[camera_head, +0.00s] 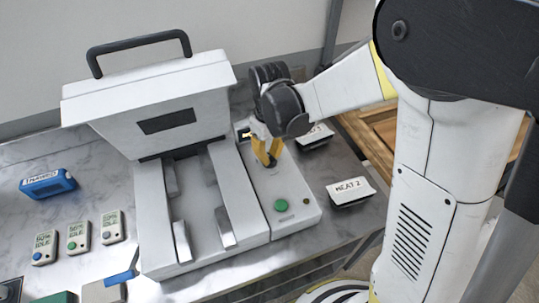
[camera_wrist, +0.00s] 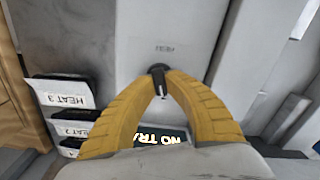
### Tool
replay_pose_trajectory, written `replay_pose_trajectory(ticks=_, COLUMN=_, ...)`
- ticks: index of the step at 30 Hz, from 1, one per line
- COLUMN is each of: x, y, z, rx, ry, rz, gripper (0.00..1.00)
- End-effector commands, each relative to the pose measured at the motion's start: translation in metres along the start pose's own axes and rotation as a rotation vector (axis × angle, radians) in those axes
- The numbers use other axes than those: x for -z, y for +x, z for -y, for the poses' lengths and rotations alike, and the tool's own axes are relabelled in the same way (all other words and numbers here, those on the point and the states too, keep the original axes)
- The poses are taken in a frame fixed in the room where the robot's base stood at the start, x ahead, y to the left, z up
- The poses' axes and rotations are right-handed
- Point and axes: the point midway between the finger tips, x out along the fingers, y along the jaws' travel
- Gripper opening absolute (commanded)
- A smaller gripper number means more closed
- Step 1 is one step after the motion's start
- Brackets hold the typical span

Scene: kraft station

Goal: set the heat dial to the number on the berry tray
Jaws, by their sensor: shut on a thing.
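My gripper (camera_head: 270,163) points down at the white control panel (camera_head: 292,225) on the right of the machine. In the wrist view its two yellow fingers (camera_wrist: 160,75) are closed on the small black heat dial (camera_wrist: 159,70), below faint lettering on the panel. The dial's setting cannot be read. Black trays with white "HEAT" labels stand right of the machine. The near one (camera_head: 350,193) seems to read "HEAT 2". In the wrist view one label reads "HEAT 3" (camera_wrist: 64,97). Tray contents are not clear, so I cannot tell which is the berry tray.
A green button (camera_head: 281,205) is on the panel's near end. A dark display (camera_wrist: 165,138) reading "NO TRA…" is partly hidden by my fingers. The white machine (camera_head: 150,90) has a black handle. Several small labelled boxes (camera_head: 78,237) and a blue device (camera_head: 48,184) lie at left.

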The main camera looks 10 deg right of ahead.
Motion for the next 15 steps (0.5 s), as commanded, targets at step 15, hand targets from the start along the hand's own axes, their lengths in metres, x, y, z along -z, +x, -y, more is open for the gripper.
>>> replay_pose_trajectory(ticks=15, x=-0.0002, y=0.0002, z=0.0, rx=0.0, ry=0.001, rz=0.0, gripper=0.37)
